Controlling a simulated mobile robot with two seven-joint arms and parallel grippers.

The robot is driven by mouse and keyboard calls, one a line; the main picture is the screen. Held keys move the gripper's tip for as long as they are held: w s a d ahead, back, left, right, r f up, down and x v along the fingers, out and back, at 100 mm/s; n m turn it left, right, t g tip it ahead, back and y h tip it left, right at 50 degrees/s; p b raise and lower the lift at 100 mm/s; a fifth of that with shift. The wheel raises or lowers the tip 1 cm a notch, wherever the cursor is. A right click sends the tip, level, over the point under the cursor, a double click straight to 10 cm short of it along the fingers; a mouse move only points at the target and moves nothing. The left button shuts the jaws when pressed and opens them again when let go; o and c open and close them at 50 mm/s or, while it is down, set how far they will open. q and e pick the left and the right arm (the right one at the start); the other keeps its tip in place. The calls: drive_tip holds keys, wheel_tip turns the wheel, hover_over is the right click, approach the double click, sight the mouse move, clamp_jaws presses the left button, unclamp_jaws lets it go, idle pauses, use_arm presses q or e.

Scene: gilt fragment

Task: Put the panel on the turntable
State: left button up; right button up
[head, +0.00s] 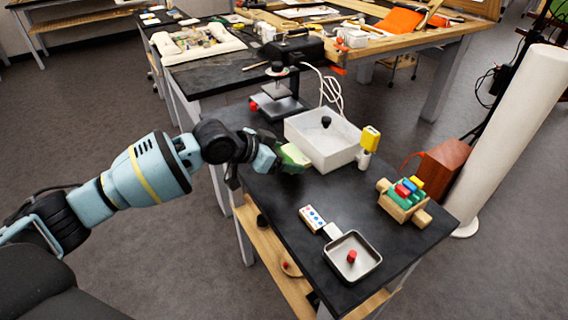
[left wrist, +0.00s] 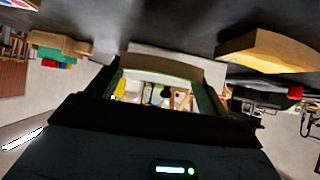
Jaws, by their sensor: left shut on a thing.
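My left gripper (head: 285,158) is low over the left edge of the dark table, beside the white box. It is shut on a small pale piece with green beside it (head: 294,154), most likely the panel. In the left wrist view, a tan bar (left wrist: 165,65) spans the space between the two green fingers; its face is only partly seen. I cannot surely pick out the turntable. My right gripper is not in view.
On the dark table (head: 290,195) are a white box (head: 325,150), a yellow-topped bottle (head: 369,140), a wooden rack of coloured blocks (head: 403,200), a small metal pan (head: 352,257) and a patterned card box (head: 312,219). A black stand (head: 280,100) is at the back. The table's middle is clear.

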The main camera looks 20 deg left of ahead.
use_arm(q)
drive_tip(key=s+a+r+b, duration=0.1)
drive_tip(key=s+a, duration=0.9)
drive_tip(key=a, duration=0.2)
drive_tip(key=shift+s+r, duration=0.2)
drive_tip(key=shift+r, duration=0.05)
